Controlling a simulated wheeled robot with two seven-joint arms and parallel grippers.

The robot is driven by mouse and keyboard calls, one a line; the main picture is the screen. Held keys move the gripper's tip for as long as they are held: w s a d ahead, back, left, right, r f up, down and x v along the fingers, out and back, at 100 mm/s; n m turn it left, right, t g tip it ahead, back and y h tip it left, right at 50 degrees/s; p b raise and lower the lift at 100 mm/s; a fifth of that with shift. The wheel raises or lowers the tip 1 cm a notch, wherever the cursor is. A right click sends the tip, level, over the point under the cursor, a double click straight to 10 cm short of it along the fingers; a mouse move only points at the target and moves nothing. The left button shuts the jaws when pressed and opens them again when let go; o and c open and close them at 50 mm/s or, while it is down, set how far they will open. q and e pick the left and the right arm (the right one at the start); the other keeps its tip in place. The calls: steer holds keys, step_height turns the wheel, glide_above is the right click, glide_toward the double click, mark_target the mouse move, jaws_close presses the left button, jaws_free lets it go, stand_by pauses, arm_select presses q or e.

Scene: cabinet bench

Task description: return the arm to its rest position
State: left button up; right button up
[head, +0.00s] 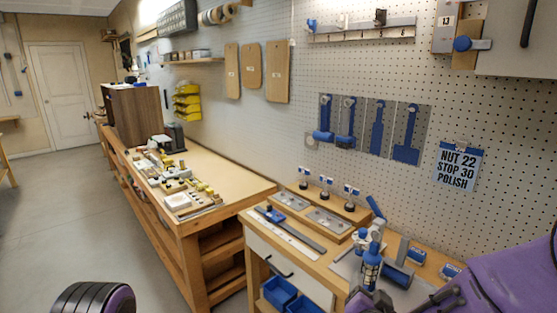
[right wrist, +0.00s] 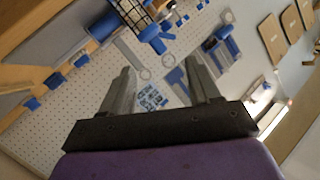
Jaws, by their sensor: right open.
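My right arm (head: 510,270), purple, comes in from the lower right in the head view. Its dark gripper (head: 432,300) is low at the picture's bottom edge, in front of the bench's right end, and partly cut off. In the right wrist view the two grey fingers of the right gripper (right wrist: 158,66) stand wide apart with nothing between them. The pegboard and blue tools show beyond them. My left gripper is not in view; a purple and black part of mine shows at the lower left of the head view.
Blue tools (head: 348,120) and a sign (head: 458,167) hang on the pegboard. The floor (head: 100,235) at left is clear.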

steer(key=s+d+f+g+y+b, duration=0.15)
steer(key=s+f, duration=0.25)
steer(key=f, duration=0.4)
steer(key=s+d+f+n+g, duration=0.1)
steer(key=s+d+f+g, duration=0.1)
steer(key=s+f, duration=0.45)
steer(key=s+d+f+g+b, duration=0.1)
steer(key=s+f+g, duration=0.15)
steer(key=f, duration=0.65)
steer(key=s+d+f+g+b, duration=0.1)
steer(key=s+d+f+g, duration=0.1)
steer(key=s+f, duration=0.4)
steer(key=s+d+f+n+g, duration=0.1)
steer(key=s+d+f+g, duration=0.2)
steer(key=s, duration=1)
step_height(320, 180, down, 3)
steer(key=shift+d+b, duration=0.25)
steer(key=shift+b, duration=0.15)
